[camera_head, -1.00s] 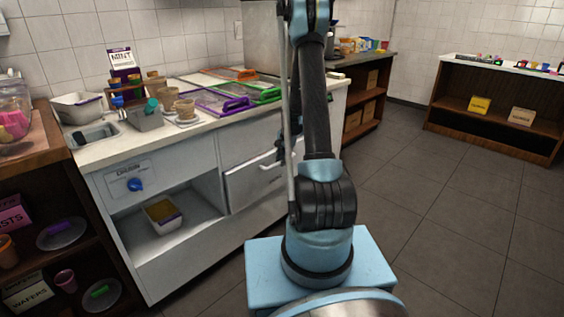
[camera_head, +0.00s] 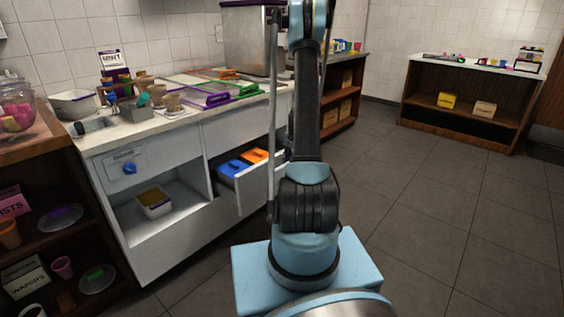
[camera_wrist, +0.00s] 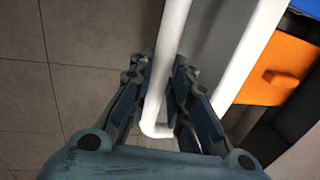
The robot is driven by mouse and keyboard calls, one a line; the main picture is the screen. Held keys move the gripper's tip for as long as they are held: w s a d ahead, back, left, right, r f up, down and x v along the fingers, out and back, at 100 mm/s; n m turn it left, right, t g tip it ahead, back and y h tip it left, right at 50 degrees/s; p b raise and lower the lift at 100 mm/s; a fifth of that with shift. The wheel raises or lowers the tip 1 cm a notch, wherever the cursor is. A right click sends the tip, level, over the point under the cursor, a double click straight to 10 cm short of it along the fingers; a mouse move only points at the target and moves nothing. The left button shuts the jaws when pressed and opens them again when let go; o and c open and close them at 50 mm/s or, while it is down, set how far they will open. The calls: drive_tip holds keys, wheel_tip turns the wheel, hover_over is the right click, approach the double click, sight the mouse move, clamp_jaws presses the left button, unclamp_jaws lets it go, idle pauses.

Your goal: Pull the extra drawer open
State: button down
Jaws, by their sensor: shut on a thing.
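The extra drawer (camera_head: 258,193) is a white drawer in the lower part of the counter. It stands partly open, with a blue-lidded container (camera_head: 234,168) and an orange-lidded container (camera_head: 255,156) inside. The orange container also shows at the right of the wrist view (camera_wrist: 285,62). The drawer's white bar handle (camera_wrist: 174,35) runs between my fingers in the wrist view. My gripper (camera_wrist: 163,78) is shut on this handle. In the head view my arm hides the gripper and the handle.
The counter (camera_head: 135,135) carries tubs, cups and coloured-framed lids. An open shelf bay left of the drawer holds a small tray (camera_head: 153,203). A dark wooden shelf (camera_head: 35,165) stands at the left. The tiled floor (camera_head: 430,210) to the right is clear.

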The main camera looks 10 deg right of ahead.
drive_tip(key=shift+s+d, duration=0.95)
drive_tip(key=shift+s, duration=0.25)
drive_tip(key=c, duration=1.5)
unclamp_jaws()
drive_tip(key=shift+a, duration=0.1)
drive_tip(key=shift+s+d+r, duration=0.25)
drive_tip(key=shift+s+r, duration=0.05)
drive_tip(key=shift+r, duration=1.65)
drive_tip(key=shift+s+d+r, duration=0.2)
drive_tip(key=shift+s+r, duration=0.05)
drive_tip(key=shift+r, duration=1.7)
drive_tip(key=shift+s+d+r, duration=0.25)
drive_tip(key=shift+s+r, duration=0.05)
drive_tip(key=shift+r, duration=1.65)
